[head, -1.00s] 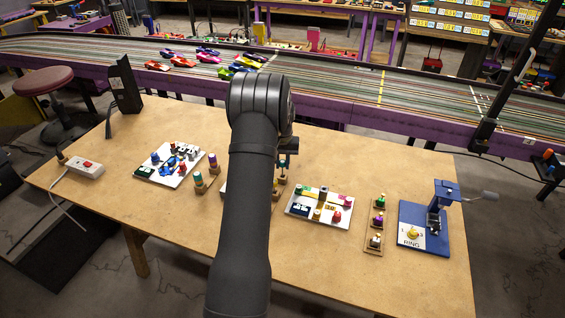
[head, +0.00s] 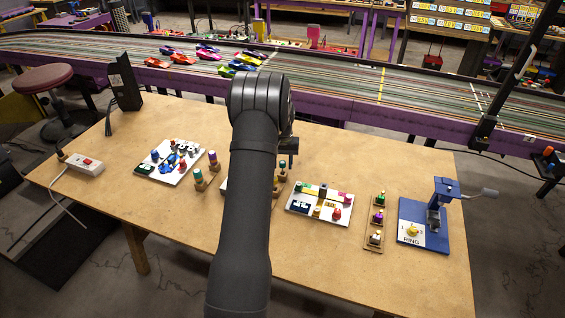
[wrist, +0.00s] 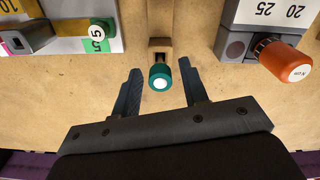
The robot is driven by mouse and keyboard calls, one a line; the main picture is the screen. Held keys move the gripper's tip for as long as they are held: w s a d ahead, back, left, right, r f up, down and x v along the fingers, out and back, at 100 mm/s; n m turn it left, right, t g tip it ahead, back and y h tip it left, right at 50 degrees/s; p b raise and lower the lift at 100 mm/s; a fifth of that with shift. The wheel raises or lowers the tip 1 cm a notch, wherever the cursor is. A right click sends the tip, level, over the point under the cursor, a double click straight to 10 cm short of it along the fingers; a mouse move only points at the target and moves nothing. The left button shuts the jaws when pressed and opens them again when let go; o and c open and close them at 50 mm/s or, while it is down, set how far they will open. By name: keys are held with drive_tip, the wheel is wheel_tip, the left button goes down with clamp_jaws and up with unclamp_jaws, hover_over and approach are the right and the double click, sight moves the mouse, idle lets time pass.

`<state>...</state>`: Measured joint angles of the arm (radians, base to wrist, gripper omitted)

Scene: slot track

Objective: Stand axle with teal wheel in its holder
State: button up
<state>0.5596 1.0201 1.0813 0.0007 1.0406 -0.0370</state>
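The teal wheel (wrist: 159,78) shows in the wrist view as a teal cylinder with a white round end, close to a small wooden block (wrist: 160,48). I cannot tell how the axle is seated there. My gripper (wrist: 159,66) is open, with one finger on each side of the teal wheel and a visible gap on both sides. In the head view my own arm hides most of this spot. Only a small part of my gripper (head: 287,160) shows at the arm's right edge.
In the wrist view, a white and green board (wrist: 75,45) is on the left and a grey box with an orange knob (wrist: 285,60) on the right. In the head view, wooden holders (head: 200,184) stand left of my arm and a blue ring fixture (head: 437,232) at the right.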

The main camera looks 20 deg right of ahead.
drive_tip(key=shift+o, duration=0.2)
drive_tip(key=shift+r, duration=0.1)
wheel_tip(320, 180, up, 17)
idle(0.5)
drive_tip(key=shift+r, duration=0.1)
wheel_tip(320, 180, down, 17)
drive_tip(key=shift+f, duration=0.2)
drive_tip(key=shift+r, duration=0.2)
idle(0.6)
